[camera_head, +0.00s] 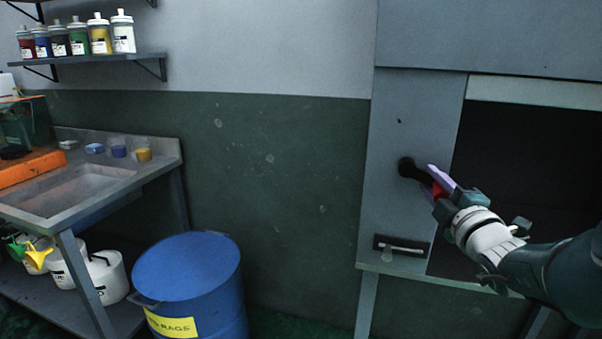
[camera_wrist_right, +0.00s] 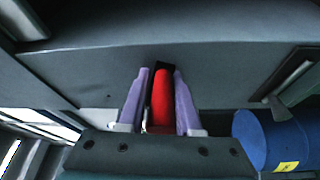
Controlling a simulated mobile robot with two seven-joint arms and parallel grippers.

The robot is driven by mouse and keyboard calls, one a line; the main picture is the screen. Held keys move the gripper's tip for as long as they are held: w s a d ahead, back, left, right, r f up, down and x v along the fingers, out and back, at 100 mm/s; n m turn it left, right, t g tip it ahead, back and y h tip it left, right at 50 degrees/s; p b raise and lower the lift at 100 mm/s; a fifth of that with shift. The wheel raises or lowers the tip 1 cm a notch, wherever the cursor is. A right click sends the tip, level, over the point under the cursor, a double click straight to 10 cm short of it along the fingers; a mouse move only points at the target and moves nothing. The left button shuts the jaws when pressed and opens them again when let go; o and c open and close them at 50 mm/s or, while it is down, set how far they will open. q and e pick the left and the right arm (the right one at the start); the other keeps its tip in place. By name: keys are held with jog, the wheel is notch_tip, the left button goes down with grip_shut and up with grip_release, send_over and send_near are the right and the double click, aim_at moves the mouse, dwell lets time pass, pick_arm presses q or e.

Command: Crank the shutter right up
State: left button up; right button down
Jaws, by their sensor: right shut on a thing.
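The crank has a black hub and arm (camera_head: 411,170) on a grey upright panel, and a red handle (camera_head: 438,190). My right gripper (camera_head: 441,180) is shut on the red handle, its lilac fingers on either side. In the right wrist view the red handle (camera_wrist_right: 161,98) stands between the two lilac fingers of my right gripper (camera_wrist_right: 161,76). Right of the panel is a dark opening (camera_head: 540,160). A pale band (camera_head: 535,92) crosses its top; I cannot tell whether this is the shutter's lower part. My left gripper is out of view.
A slotted plate (camera_head: 401,245) sits low on the panel. A blue rag drum (camera_head: 190,270) stands on the floor left of it. A sink bench (camera_head: 150,165) and a bottle shelf (camera_head: 100,58) are further left. The wall between is clear.

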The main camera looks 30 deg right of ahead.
jog(key=shift+a+f, duration=0.25)
jog(key=shift+f, duration=0.1)
jog(key=c, duration=0.8)
grip_release()
jog(key=shift+a, duration=0.1)
jog(key=shift+o, duration=0.6)
jog(key=shift+r, duration=0.1)
jog(key=shift+s+r, duration=0.15)
jog(key=p+v, duration=0.5)
jog(key=v, duration=0.4)
jog(key=shift+s+a, duration=0.15)
jog(key=shift+s, duration=0.1)
